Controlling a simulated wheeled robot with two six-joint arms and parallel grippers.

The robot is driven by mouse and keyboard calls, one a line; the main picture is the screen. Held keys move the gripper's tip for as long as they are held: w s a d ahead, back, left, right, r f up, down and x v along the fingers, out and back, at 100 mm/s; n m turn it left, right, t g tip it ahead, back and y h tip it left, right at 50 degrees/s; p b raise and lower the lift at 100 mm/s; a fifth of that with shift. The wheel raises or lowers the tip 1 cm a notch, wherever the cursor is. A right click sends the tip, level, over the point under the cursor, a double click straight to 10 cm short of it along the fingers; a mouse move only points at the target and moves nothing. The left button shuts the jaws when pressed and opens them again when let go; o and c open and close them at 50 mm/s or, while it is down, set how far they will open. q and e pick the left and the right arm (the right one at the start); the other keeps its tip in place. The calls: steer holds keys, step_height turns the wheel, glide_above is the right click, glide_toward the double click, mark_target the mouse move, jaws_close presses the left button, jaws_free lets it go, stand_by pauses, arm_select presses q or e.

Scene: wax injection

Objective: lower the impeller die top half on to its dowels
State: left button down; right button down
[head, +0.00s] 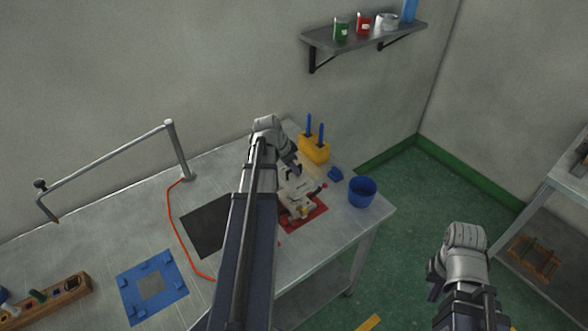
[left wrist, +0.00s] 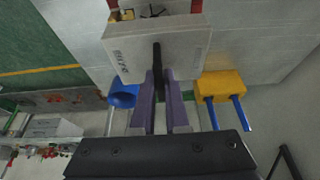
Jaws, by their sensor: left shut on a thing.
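The impeller die top half (left wrist: 165,48) is a pale grey block with dark lettering and a black grip bar. My left gripper (left wrist: 160,98) has its purple fingers shut on that bar. In the head view the left gripper (head: 290,164) is over the pale die (head: 297,190) at the table's right end. A lower pale part with yellow bits (head: 300,211) shows below it, on a red mat (head: 318,214). The dowels and any gap between the halves cannot be made out. My right gripper (head: 434,281) is off the table at the right, its fingers unclear.
A yellow holder (head: 315,150) with blue-handled tools stands behind the die. A black mat (head: 205,226), orange cable (head: 172,222) and blue frame (head: 130,288) lie left.

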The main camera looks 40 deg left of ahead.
mark_target(292, 177)
arm_select(q)
steer(key=shift+f+b, duration=2.3)
steer(key=shift+f, duration=0.2)
steer(key=shift+f+b, duration=1.15)
steer(key=shift+b, duration=0.05)
steer(key=c, duration=0.8)
jaws_free()
steer(key=shift+c, duration=0.2)
steer(key=shift+r, duration=0.1)
steer(key=p+v, duration=0.7)
steer(key=shift+s+r, duration=0.2)
steer(key=shift+r, duration=0.15)
steer(key=shift+f, duration=0.1)
